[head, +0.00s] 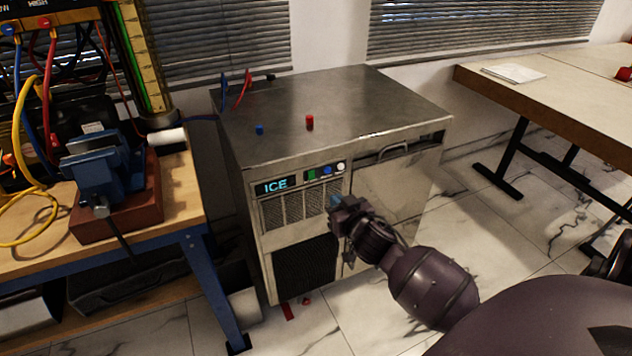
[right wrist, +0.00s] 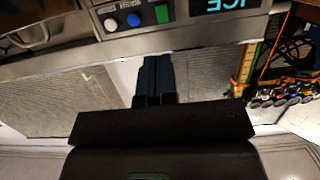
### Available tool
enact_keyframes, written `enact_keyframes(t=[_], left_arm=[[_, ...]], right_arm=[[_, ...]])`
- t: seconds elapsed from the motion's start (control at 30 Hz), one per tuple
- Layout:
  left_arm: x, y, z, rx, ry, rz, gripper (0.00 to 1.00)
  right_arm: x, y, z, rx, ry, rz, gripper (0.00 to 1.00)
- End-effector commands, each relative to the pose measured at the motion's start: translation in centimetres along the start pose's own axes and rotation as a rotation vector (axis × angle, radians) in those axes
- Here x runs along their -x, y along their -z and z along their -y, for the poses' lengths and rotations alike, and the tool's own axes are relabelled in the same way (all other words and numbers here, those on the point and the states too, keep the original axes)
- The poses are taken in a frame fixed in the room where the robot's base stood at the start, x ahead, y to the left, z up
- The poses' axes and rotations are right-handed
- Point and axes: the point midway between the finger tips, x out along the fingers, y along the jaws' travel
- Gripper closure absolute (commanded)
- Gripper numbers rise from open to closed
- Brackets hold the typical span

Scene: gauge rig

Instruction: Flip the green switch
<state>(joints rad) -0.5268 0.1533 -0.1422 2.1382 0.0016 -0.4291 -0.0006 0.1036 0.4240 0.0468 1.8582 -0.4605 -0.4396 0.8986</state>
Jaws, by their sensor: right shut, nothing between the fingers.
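The green switch (head: 311,174) is a small green square on the front control panel of a metal ice machine (head: 258,222), just right of the lit ICE display (head: 276,185). In the right wrist view the green switch (right wrist: 162,13) shows near the top edge, just beyond my fingertips. My right gripper (head: 335,201) is shut and empty, in front of the machine's grille, a little below and right of the switch. The wrist view shows its dark fingers (right wrist: 157,62) pressed together, pointing at the panel. I cannot tell whether they touch the machine. My left gripper is not in view.
A blue button (head: 327,170) and a white button (head: 341,166) sit right of the switch. A workbench with a blue vise (head: 97,167) stands left. A red piece (head: 309,122) and a blue piece (head: 259,129) are on the machine's top. A table (head: 570,92) stands right.

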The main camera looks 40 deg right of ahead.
Motion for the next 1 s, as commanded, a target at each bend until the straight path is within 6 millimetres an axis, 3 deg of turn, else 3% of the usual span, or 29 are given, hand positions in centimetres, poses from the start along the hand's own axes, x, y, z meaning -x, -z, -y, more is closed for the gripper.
enact_keyframes(t=[0.6,0.8,1.0], left_arm=[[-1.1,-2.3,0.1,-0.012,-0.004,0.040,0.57],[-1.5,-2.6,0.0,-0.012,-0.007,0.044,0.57],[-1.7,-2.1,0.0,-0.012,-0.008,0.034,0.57]], right_arm=[[-10.1,-0.4,-0.1,0.005,0.000,0.004,1.00],[-11.8,-0.3,0.0,0.003,0.000,0.003,1.00],[-12.4,-0.1,0.0,0.001,0.000,0.001,1.00]])
